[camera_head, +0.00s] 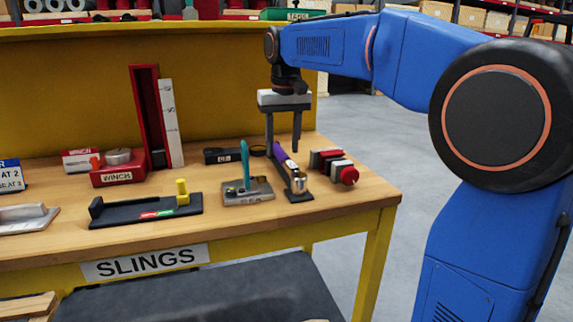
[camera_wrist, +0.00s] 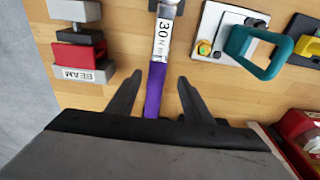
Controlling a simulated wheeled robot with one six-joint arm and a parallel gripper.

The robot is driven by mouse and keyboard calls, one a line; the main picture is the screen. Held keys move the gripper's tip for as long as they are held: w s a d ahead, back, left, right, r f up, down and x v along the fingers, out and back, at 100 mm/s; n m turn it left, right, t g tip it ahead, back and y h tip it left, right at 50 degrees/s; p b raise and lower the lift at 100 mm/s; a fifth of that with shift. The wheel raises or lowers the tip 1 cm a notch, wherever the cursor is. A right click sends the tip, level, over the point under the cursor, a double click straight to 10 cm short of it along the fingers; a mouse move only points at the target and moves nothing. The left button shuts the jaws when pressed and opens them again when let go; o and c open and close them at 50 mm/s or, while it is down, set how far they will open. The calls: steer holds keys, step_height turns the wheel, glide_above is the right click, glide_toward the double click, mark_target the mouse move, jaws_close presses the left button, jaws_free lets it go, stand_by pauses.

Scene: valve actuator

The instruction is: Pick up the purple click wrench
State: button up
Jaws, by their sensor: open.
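The purple click wrench (camera_head: 280,154) lies on a dark stand near the right end of the workbench, its metal head toward the front. In the wrist view its purple handle (camera_wrist: 155,88) runs up between my fingers, with a white label reading 30 and a metal shaft beyond. My gripper (camera_head: 283,152) is open and points down over the handle. In the wrist view the fingers of my gripper (camera_wrist: 159,79) stand one on each side of the handle, with a gap on both sides. The handle's rear end is hidden by the gripper body.
A red and grey clamp block marked BEAM (camera_wrist: 83,52) lies close on one side. A plate with a teal handle (camera_head: 247,188) stands on the other. A tall red channel (camera_head: 146,110) and a red WINCH block (camera_head: 118,172) are further left on the workbench (camera_head: 230,222).

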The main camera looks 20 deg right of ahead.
mark_target(284, 155)
steer(key=shift+w+d+f, duration=0.15)
steer(key=shift+f, duration=1.15)
steer(key=shift+w+d+f, duration=0.1)
steer(key=shift+f, duration=1.15)
jaws_close()
